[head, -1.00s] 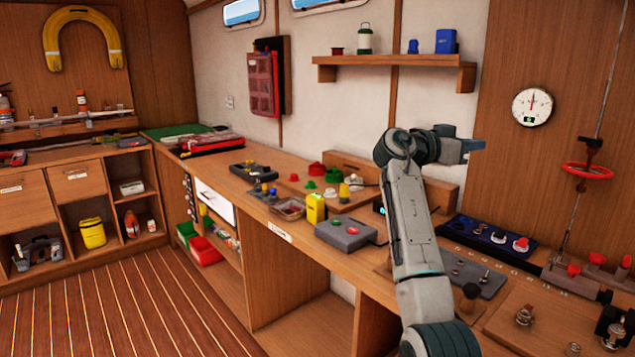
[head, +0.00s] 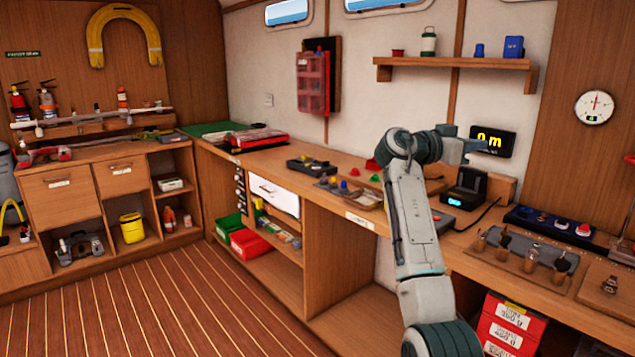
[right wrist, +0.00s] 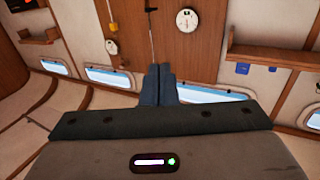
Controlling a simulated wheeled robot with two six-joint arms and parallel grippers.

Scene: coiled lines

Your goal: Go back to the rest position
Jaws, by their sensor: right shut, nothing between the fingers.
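My right arm rises from the bottom of the head view and bends near its top. My right gripper (head: 472,146) points to the right above the workbench, in front of the lower wall. Its fingers are together with nothing between them. In the right wrist view the two blue-grey fingers (right wrist: 157,84) lie side by side, facing the wooden wall, clear of any object. My left gripper is in neither view.
A long wooden workbench (head: 345,165) runs along the wall, with a black device (head: 463,187), a panel of knobs (head: 525,252) and switches on it. A shelf (head: 455,64) and a round gauge (head: 594,107) are on the wall. Open striped floor (head: 190,305) lies left.

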